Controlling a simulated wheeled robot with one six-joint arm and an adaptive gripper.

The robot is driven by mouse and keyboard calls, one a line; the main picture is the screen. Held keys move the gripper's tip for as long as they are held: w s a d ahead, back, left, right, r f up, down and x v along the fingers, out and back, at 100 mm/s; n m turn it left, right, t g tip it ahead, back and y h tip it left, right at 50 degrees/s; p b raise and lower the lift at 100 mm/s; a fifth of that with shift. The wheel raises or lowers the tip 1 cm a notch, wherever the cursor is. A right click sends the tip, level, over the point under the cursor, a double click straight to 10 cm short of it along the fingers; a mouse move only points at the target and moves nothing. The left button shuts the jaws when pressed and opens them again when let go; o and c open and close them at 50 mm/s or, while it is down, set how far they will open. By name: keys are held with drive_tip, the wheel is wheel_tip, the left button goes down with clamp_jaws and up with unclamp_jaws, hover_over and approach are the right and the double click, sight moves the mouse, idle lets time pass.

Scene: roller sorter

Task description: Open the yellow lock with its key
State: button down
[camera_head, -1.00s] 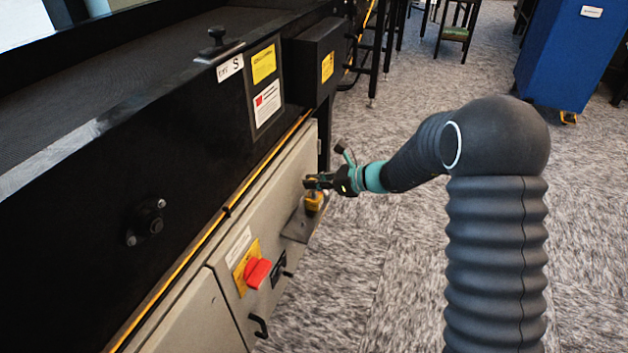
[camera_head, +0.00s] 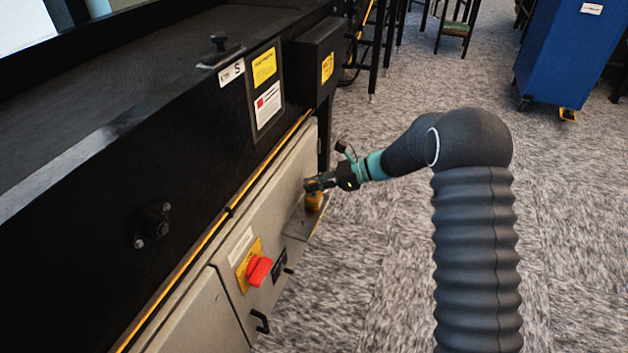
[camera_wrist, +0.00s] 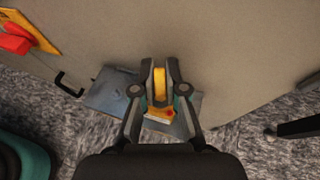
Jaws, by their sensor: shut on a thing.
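The yellow lock (camera_head: 314,201) stands on a small grey metal shelf (camera_head: 298,226) at the front of the grey cabinet. My gripper (camera_head: 312,185) is just above the lock's top. In the wrist view my gripper (camera_wrist: 160,72) is shut on a narrow yellow piece (camera_wrist: 159,86), which looks like the key seen edge-on. Below it, between the finger bases, an orange-yellow part with a red spot (camera_wrist: 162,113) shows; it seems to be the lock. The fingers hide where the key meets the lock, so I cannot tell how deep it sits.
A red rotary switch (camera_head: 259,270) on a yellow plate and a black handle (camera_head: 261,322) are on the cabinet front, left of the shelf. The black sorter body (camera_head: 150,220) rises above. Carpet (camera_head: 385,260) is open to the right; a blue cabinet (camera_head: 572,50) stands farther back.

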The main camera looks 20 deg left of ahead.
drive_tip(key=n+g+h+p, duration=0.2)
drive_tip(key=n+g, duration=0.2)
drive_tip(key=n+g+h, duration=0.3)
drive_tip(key=n, duration=0.1)
drive_tip(key=shift+g+h+p, duration=0.3)
drive_tip(key=shift+g+p, duration=0.1)
drive_tip(key=shift+n, duration=0.3)
idle(0.5)
drive_tip(key=shift+r+p, duration=1.75)
drive_tip(key=shift+r, duration=0.75)
